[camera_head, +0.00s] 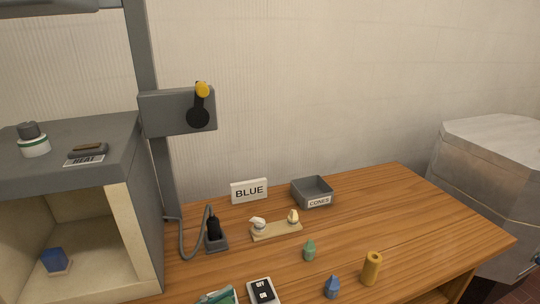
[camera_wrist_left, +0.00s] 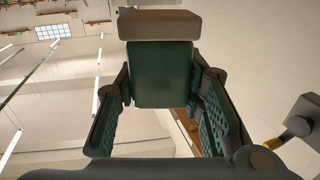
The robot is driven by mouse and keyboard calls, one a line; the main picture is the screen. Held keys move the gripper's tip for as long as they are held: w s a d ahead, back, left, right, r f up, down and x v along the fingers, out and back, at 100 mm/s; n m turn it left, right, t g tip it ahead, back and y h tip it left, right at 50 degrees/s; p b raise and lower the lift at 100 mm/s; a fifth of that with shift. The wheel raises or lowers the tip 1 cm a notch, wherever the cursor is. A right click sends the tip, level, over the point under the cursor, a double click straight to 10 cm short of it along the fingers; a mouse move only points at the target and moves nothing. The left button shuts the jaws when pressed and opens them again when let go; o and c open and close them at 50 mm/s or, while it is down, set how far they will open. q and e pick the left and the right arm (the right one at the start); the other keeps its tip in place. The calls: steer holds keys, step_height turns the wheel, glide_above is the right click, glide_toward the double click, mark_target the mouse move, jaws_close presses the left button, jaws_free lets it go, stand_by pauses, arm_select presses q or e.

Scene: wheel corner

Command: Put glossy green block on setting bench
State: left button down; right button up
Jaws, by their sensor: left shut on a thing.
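In the left wrist view my left gripper (camera_wrist_left: 161,92) is shut on a dark green block (camera_wrist_left: 160,65), one dark finger on each side of it. A tan, flat-ended piece (camera_wrist_left: 160,25) sits against the far end of the block. The head view shows neither this block nor my grippers. A wooden bench (camera_head: 400,210) fills the lower middle and right of the head view; no label there names it as the setting bench. My right gripper is in neither view.
An open kiln-like box (camera_head: 120,225) stands at left with a blue block (camera_head: 54,260) inside.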

arm_select(q)
steer(key=w+a+r+n+t+y+p, duration=0.3)
steer(key=w+a+r+n+t+y, duration=0.15)
steer(key=a, duration=0.35)
steer(key=s+a+r+y+p, duration=0.1)
steer(key=s+a+r+p, duration=0.1)
steer(key=s+r+p, duration=0.1)
steer(key=shift+p+v, duration=0.9)
steer(key=shift+v, duration=0.1)
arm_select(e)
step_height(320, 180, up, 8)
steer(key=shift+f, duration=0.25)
